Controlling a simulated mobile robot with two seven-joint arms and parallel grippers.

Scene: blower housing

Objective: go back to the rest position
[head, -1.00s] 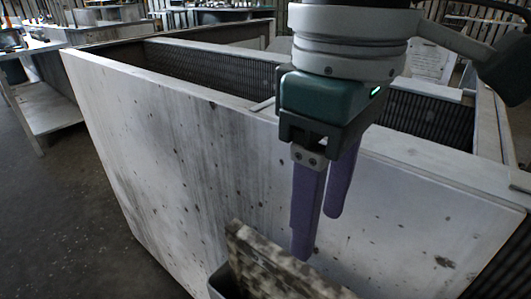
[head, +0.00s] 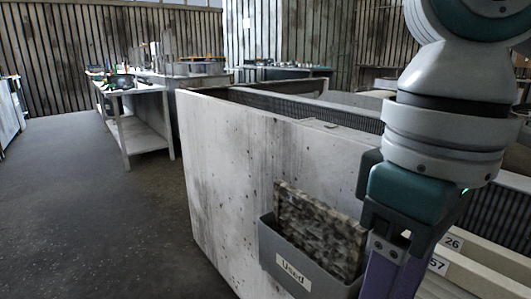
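My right gripper (head: 393,280) hangs at the lower right of the head view, fingers pointing down. Its purple fingers run off the bottom edge, so their tips and the gap between them are hidden. I see nothing held in the part that shows. The gripper is in front of the housing, just right of a grey bin labelled "Used" (head: 283,268). A mottled, dirty flat panel (head: 318,232) stands tilted in that bin. My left gripper is not in view.
The large pale, stained housing wall (head: 250,160) fills the middle. Beige rails with number labels 26 (head: 453,242) and 57 lie at the lower right. A workbench (head: 140,112) stands at the back left. The dark floor (head: 85,200) on the left is clear.

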